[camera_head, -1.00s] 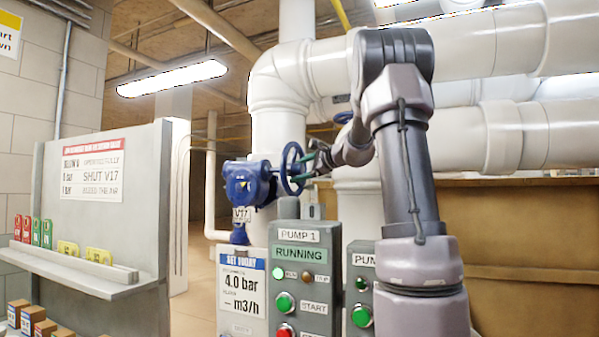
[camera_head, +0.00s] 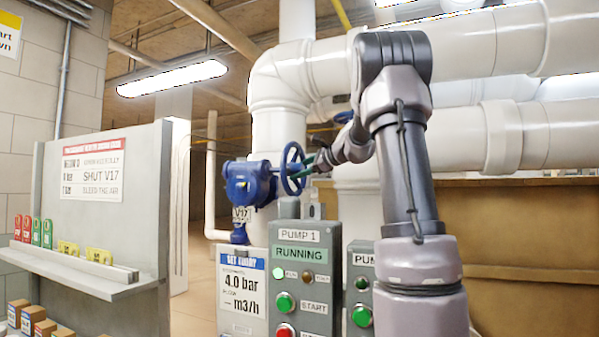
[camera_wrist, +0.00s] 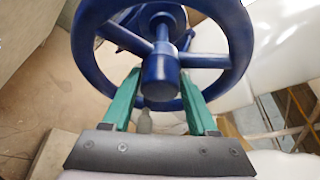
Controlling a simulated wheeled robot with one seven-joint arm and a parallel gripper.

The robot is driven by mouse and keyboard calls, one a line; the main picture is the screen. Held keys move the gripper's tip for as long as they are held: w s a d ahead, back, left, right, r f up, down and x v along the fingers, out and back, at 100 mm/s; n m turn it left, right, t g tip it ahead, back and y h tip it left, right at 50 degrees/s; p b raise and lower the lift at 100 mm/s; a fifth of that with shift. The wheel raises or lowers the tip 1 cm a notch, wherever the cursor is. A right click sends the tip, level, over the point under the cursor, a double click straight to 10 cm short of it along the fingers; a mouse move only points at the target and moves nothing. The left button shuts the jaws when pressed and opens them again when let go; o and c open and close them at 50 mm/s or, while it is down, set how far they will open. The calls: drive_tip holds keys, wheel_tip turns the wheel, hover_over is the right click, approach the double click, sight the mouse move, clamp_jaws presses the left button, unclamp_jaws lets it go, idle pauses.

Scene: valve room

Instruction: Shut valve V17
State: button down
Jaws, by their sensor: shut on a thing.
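Valve V17 (camera_head: 247,184) is a blue valve with a blue handwheel (camera_head: 286,171) on its right side, in front of a thick white pipe. A small tag reading V17 (camera_head: 241,214) hangs on it. My gripper (camera_head: 308,162) is at the right part of the wheel. In the wrist view the wheel (camera_wrist: 238,40) fills the upper middle, with its hub facing me. The green fingers of my gripper (camera_wrist: 160,92) are on both sides of the hub and reach the lower rim. They are shut on the wheel; the exact contact is partly hidden by the rim and hub.
At left is a board (camera_head: 93,190) with a "SHUT V17" line and a shelf (camera_head: 75,268). Large white pipes run behind.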

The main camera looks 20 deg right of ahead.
drive_tip(key=m+g, duration=0.1)
drive_tip(key=m, duration=0.1)
drive_tip(key=m+g+y, duration=0.1)
drive_tip(key=m, duration=0.1)
drive_tip(key=shift+f+g+y, duration=0.1)
drive_tip(key=shift+g+y, duration=0.2)
drive_tip(key=m+g+y, duration=0.1)
drive_tip(key=m, duration=0.1)
drive_tip(key=m+g+y, duration=0.1)
drive_tip(key=m, duration=0.1)
drive_tip(key=shift+s+m, duration=0.1)
drive_tip(key=shift+m, duration=0.2)
drive_tip(key=m+g+y, duration=0.1)
drive_tip(key=m+y, duration=0.1)
drive_tip(key=m, duration=0.2)
drive_tip(key=shift+a+m+y, duration=0.1)
drive_tip(key=shift+m+y, duration=0.2)
drive_tip(key=shift+y, duration=0.1)
drive_tip(key=m+y, duration=0.1)
drive_tip(key=m, duration=0.1)
drive_tip(key=m+g+y, duration=0.1)
drive_tip(key=m, duration=0.1)
drive_tip(key=shift+s+r, duration=0.1)
drive_tip(key=shift+r, duration=0.1)
drive_tip(key=shift+a+m, duration=0.1)
drive_tip(key=shift+m, duration=0.3)
drive_tip(key=shift+c, duration=1.5)
unclamp_jaws()
drive_tip(key=shift+r, duration=0.1)
